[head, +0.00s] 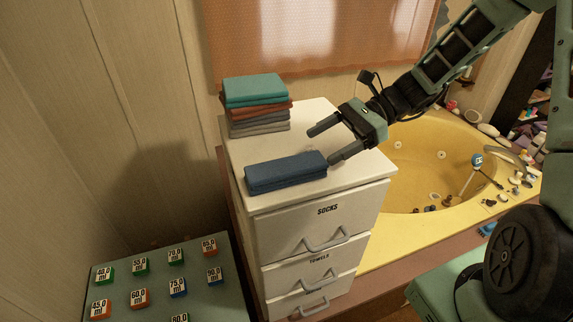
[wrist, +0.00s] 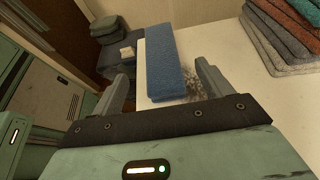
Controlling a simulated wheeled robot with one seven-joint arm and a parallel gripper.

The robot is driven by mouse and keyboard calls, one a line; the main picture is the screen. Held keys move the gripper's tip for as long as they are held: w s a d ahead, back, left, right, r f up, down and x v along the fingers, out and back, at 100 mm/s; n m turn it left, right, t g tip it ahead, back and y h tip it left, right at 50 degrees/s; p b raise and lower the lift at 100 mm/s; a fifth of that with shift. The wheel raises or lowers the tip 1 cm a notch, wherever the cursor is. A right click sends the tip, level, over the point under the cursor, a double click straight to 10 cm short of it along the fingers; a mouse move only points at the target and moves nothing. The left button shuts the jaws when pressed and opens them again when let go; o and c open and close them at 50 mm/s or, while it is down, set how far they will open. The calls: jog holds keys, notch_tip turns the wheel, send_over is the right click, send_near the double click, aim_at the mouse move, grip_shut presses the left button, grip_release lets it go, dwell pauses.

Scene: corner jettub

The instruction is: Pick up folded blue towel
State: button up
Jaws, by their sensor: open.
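The folded blue towel (head: 286,172) lies flat on the front part of the white cabinet top (head: 360,178). My gripper (head: 321,145) is open and empty, at the right of the towel and close to its right end in the head view. In the wrist view the blue towel (wrist: 164,62) stretches away from between the two open fingers (wrist: 165,88). The fingers stand apart from each other with the towel's near end between them in the picture. I cannot tell whether either finger touches it.
A stack of folded towels (head: 258,103), teal on top with red and grey below, stands behind the blue towel. The yellow tub (head: 420,150) is at the right. A low green table (head: 205,290) with labelled blocks is at the lower left. The cabinet top's right side is clear.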

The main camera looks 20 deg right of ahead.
aim_at(291, 164)
jog(key=shift+p+x, duration=1.55)
jog(key=shift+x, duration=2.45)
jog(key=shift+d+f, duration=0.1)
jog(key=shift+f, duration=0.05)
jog(key=c, duration=1.1)
